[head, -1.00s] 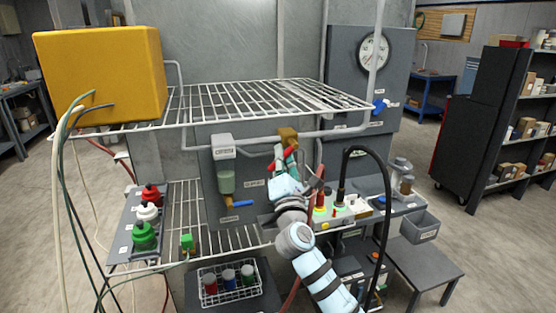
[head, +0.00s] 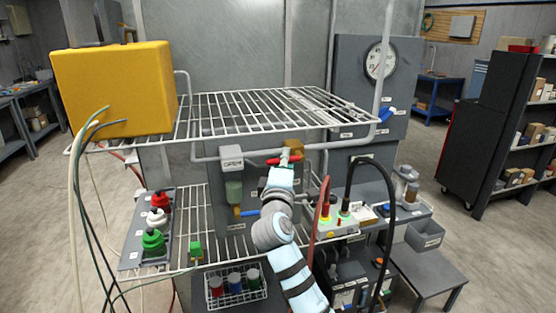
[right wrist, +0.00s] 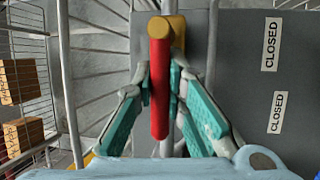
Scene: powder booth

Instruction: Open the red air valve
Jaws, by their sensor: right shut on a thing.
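The red valve handle (head: 283,160) sits on a brass-coloured body (head: 292,148) on the grey pipe below the wire shelf. In the right wrist view the red handle (right wrist: 159,85) runs down from its brass hub (right wrist: 168,30). My right gripper (head: 285,165) is at the handle. In the wrist view, its teal finger pads (right wrist: 172,100) stand on both sides of the red bar and are shut on it. The gripper hides part of the handle in the head view. My left gripper is not in view.
The wire shelf (head: 260,110) with a yellow box (head: 115,88) lies just above. A grey box (head: 231,158) and a blue lever (head: 250,212) are left of my arm. A black hose (head: 372,165) arches close on the right. CLOSED labels (right wrist: 271,45) show in the wrist view.

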